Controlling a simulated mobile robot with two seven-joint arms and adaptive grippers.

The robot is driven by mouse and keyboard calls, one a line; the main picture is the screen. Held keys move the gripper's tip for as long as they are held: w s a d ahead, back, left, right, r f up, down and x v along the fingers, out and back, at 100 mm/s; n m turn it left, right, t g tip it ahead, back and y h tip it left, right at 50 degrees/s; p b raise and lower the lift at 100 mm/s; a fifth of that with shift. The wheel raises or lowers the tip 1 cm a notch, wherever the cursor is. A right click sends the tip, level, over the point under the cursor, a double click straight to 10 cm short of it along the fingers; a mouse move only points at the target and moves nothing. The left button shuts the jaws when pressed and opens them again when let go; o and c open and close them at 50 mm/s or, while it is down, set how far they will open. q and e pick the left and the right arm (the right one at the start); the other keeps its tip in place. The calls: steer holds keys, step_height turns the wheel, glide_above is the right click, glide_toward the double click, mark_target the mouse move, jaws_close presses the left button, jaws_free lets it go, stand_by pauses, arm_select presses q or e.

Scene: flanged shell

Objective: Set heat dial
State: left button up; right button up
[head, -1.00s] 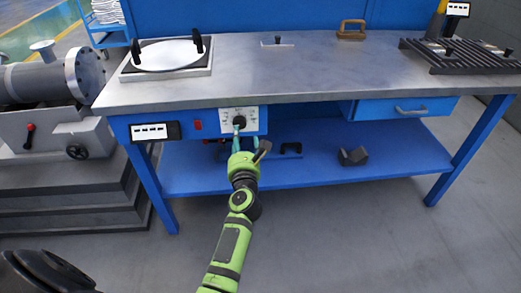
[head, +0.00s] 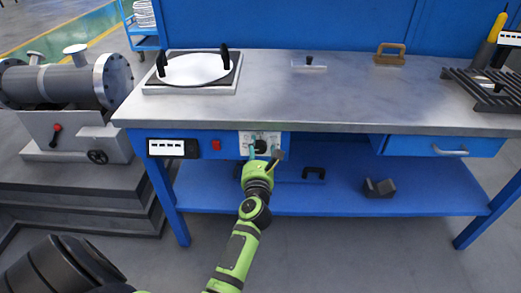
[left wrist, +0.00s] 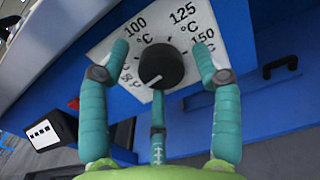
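The heat dial (head: 261,146) is a round black knob on a white plate under the bench top. In the left wrist view the dial (left wrist: 161,66) has a white mark toward its lower left; 100, 125 and 150 °C are readable on the plate (left wrist: 185,42). My left gripper (head: 263,155) is in front of the plate. In the left wrist view its teal fingers (left wrist: 162,70) are spread apart, two to the sides of the knob and one below. I cannot tell whether any finger touches it. My right gripper is not in view.
A red switch (head: 216,145) and a display (head: 172,148) are left of the plate. A blue drawer (head: 440,146) is to the right. The bench top (head: 300,95) carries a round plate (head: 194,69) at left and a slatted rack (head: 485,88) at right; its middle is mostly clear.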

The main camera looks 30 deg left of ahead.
arm_select(q)
steer(key=c, duration=0.9)
